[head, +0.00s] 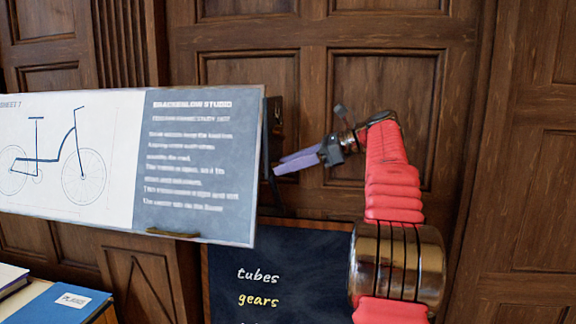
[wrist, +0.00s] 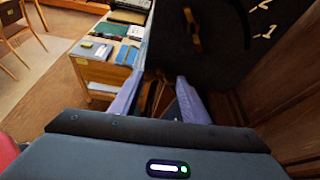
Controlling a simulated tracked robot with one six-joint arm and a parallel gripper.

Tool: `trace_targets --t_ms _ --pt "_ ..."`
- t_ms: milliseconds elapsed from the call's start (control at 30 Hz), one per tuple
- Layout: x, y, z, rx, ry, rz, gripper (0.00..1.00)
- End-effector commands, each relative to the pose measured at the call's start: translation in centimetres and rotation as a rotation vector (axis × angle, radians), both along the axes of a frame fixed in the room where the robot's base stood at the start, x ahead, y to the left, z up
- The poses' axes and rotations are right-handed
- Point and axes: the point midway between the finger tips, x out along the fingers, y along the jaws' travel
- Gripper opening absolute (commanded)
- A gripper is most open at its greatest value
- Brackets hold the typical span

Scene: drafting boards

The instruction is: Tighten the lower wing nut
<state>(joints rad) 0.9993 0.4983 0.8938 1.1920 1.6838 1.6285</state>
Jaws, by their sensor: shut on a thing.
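My gripper (head: 278,164) reaches left to the dark bracket (head: 275,112) at the right edge of the tilted drafting board (head: 254,150). Its purple fingers also show in the wrist view (wrist: 154,92), closed on a small brownish piece between the tips, which I take for the lower wing nut (wrist: 157,93). It is mostly hidden, so its turn angle cannot be told. Above it in the wrist view, a brass wing-shaped piece (wrist: 192,30) sits on a dark plate (wrist: 228,48) with white marks. In the head view the fingers and bracket hide the nut.
A chalkboard (head: 290,265) with words stands below the board. Panelled wood walls (head: 250,75) close in behind and at right. A blue folder (head: 60,306) lies at lower left. The wrist view shows a desk (wrist: 100,70) with books and a chair (wrist: 18,35).

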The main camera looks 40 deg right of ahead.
Motion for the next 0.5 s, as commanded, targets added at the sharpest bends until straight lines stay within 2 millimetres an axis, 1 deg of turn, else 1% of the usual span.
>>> trace_targets --t_ms 33,233,500 --pt "0.05 -0.13 -0.53 0.022 0.025 0.003 0.20" --pt "0.08 -0.13 -0.45 0.079 0.068 0.003 0.20" --pt "0.06 -0.05 -0.27 0.097 0.080 0.004 0.20"
